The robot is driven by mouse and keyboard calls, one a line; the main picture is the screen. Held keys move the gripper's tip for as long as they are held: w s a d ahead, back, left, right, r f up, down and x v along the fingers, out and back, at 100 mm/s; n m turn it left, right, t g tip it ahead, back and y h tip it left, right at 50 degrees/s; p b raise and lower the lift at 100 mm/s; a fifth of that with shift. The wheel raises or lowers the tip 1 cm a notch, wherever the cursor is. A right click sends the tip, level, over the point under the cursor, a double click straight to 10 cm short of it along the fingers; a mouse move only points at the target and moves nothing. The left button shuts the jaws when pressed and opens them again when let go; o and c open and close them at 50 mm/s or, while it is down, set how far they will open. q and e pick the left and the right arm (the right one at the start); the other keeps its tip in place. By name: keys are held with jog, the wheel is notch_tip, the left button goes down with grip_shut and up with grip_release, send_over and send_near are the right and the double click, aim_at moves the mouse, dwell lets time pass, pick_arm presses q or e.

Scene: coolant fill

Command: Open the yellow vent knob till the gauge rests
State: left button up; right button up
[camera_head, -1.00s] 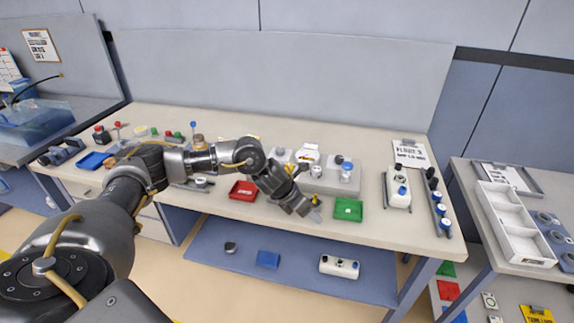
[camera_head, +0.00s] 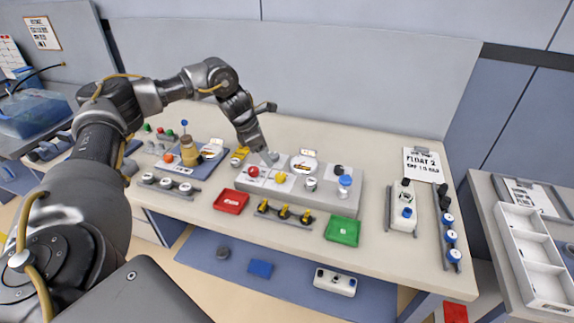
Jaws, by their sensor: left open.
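A yellow knob (camera_head: 280,177) sits on the top of a grey block-shaped unit (camera_head: 325,199) in the middle of the bench, with a red knob (camera_head: 253,171) to its left. A round white gauge-like dial (camera_head: 304,166) stands behind and right of the yellow knob; its needle is too small to read. My left gripper (camera_head: 269,159) is open, points down and appears just behind and left of the yellow knob. I cannot tell whether it touches anything. My right gripper is not in view.
A blue-capped white jar (camera_head: 345,184) stands on the unit's right part. A red tray (camera_head: 231,201), a rack of yellow-and-black pieces (camera_head: 284,212) and a green tray (camera_head: 342,231) lie in front. An amber bottle (camera_head: 189,152) stands on the left. The bench behind the unit is clear.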

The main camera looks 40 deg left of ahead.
aim_at(280, 175)
pick_arm(q)
jog(key=x, duration=0.3)
jog(key=p+x, duration=0.1)
jog(key=x, duration=0.2)
jog(key=p+x, duration=0.1)
jog(key=x, duration=0.2)
jog(key=shift+w+a, duration=0.1)
jog(key=shift+w, duration=0.15)
jog(key=shift+w+f+p, duration=0.15)
jog(key=shift+f+p, duration=0.2)
jog(key=shift+f, duration=0.35)
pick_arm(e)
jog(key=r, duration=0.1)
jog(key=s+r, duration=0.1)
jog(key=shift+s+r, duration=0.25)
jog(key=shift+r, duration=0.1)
pick_arm(q)
jog(key=c, duration=1)
